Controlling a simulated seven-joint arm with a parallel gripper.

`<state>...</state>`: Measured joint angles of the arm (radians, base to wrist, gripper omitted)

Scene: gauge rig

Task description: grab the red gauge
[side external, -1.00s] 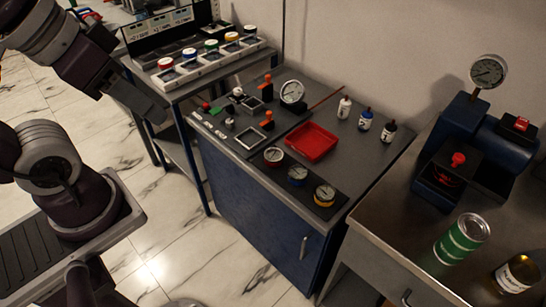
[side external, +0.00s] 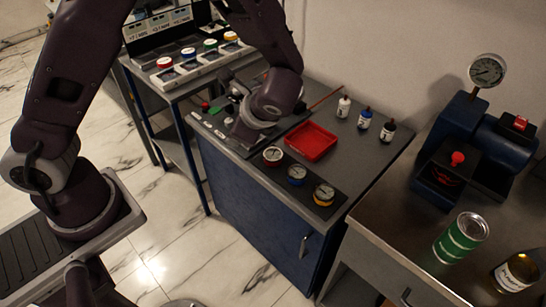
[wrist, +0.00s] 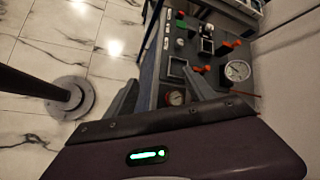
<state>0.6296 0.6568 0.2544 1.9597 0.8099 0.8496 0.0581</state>
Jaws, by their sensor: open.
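The red gauge (side external: 273,156) has a red rim and pale dial. It stands at the left end of a row on the dark front strip of the blue cabinet. In the wrist view a red-rimmed gauge (wrist: 176,97) shows low between my fingers, nearer the right one, partly cut off by the gripper body. My gripper (side external: 243,136) is open, a little to the left of and above the red gauge in the side view. It also shows in the wrist view (wrist: 160,82), with nothing held. The exact gap to the gauge cannot be told.
A blue gauge (side external: 297,175) and a yellow gauge (side external: 324,194) stand in the same row. A red tray (side external: 312,141) lies just behind. Several small bottles (side external: 365,119) stand at the back. A fixture panel with a white dial (wrist: 237,71) lies beyond my fingers.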

